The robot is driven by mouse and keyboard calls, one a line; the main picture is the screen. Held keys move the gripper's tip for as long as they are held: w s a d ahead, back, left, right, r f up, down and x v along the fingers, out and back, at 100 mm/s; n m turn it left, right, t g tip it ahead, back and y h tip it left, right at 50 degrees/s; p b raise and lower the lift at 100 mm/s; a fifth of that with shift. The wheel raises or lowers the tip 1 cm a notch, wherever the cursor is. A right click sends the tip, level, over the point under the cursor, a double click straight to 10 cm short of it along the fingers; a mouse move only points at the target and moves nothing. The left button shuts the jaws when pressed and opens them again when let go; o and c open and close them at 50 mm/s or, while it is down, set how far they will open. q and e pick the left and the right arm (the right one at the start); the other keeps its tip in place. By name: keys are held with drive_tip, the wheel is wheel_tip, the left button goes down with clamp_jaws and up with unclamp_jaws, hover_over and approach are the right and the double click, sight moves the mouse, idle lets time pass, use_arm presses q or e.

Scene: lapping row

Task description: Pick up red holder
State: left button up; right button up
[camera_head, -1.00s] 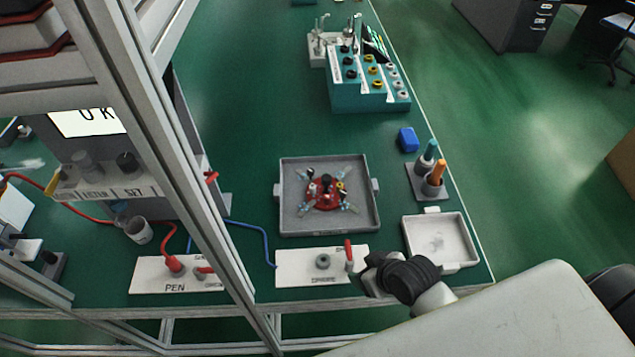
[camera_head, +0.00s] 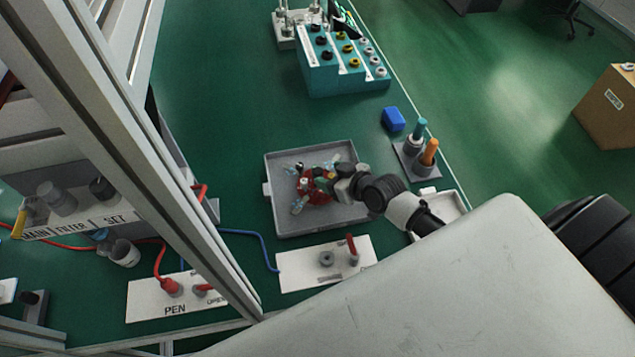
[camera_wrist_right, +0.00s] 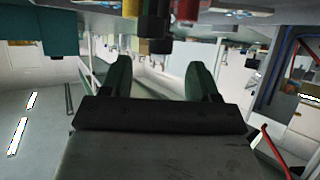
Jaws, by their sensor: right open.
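The red holder (camera_head: 314,194) stands in the grey tray (camera_head: 272,215), with small parts in its top and light-blue and clear pieces around it. My right gripper (camera_head: 330,183) is at the holder's right side, over the tray, and covers part of it. In the right wrist view my gripper's two green fingers (camera_wrist_right: 158,68) are spread with nothing between them. Parts of the holder (camera_wrist_right: 184,10) show at the top edge of that view, beyond the fingertips. My left gripper is not in view.
A white panel (camera_head: 300,277) with a red lever lies in front of the tray. A white tray (camera_head: 448,203) is partly behind my right arm. A blue block (camera_head: 393,119), a two-pen stand (camera_head: 405,155) and a teal rack (camera_head: 345,82) stand behind. A metal frame post (camera_head: 150,180) rises at left.

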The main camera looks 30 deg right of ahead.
sight(319, 171)
drive_tip(key=x, duration=0.5)
drive_tip(key=shift+w+a+f, duration=0.1)
drive_tip(key=shift+w+a, duration=0.05)
drive_tip(key=shift+w, duration=0.15)
drive_tip(key=shift+p, duration=0.3)
clamp_jaws()
